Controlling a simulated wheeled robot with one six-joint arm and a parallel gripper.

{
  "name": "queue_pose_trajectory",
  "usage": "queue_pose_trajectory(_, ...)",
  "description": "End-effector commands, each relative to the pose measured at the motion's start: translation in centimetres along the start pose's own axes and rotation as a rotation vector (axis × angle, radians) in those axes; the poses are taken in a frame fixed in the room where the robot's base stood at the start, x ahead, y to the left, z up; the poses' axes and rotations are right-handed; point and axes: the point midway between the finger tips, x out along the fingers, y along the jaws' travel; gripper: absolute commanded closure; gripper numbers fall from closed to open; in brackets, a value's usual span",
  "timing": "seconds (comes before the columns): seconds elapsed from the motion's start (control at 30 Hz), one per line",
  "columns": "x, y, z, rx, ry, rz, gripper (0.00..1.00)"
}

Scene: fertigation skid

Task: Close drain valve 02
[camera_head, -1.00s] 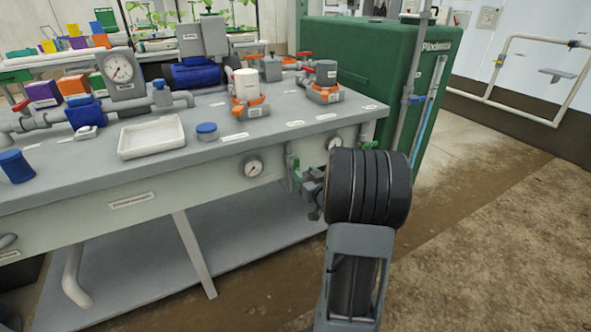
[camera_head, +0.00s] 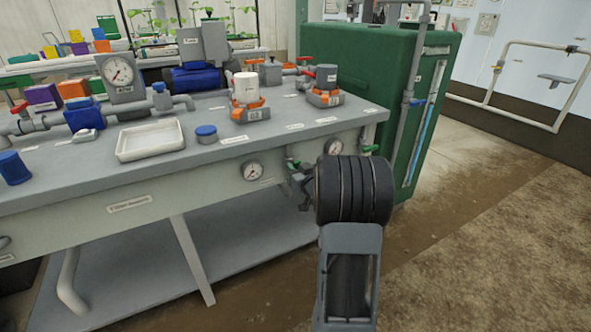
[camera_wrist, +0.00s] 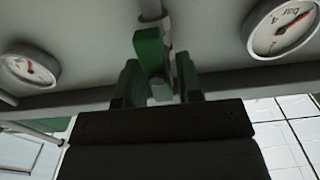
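A green valve handle (camera_head: 293,163) sits on the skid's front face between two gauges, at the upper left of my dark wrist. It also shows in the wrist view (camera_wrist: 150,52), pointing toward the camera on a grey pipe. I cannot read a label on this valve. My gripper (camera_wrist: 158,82) is at this handle, its two fingers apart with the handle's lower end between them. The gap to the right finger looks wider; contact cannot be told. In the head view my gripper (camera_head: 301,182) is small and partly hidden by my wrist. A second green handle (camera_head: 370,149) is farther right.
Gauges flank the handle, one at the left (camera_wrist: 30,69) and one close at the right (camera_wrist: 284,27). The grey bench (camera_head: 105,185) carries a white tray (camera_head: 150,154) and pumps. A green tank (camera_head: 350,50) stands behind its right end. The floor at right is clear.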

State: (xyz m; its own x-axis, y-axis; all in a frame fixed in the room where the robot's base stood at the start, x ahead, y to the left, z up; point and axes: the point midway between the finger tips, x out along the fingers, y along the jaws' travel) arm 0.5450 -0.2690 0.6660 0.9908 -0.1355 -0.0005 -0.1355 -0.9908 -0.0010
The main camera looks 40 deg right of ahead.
Motion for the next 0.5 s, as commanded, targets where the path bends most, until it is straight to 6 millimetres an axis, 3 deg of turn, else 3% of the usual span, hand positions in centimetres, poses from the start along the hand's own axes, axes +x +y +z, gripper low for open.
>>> queue_pose_trajectory(0.33, -0.01, -0.02, -0.01, 0.000, 0.000, 0.000, 1.00)
queue_pose_trajectory(0.5, 0.00, -0.16, -0.04, 0.011, 0.000, -0.003, 1.00)
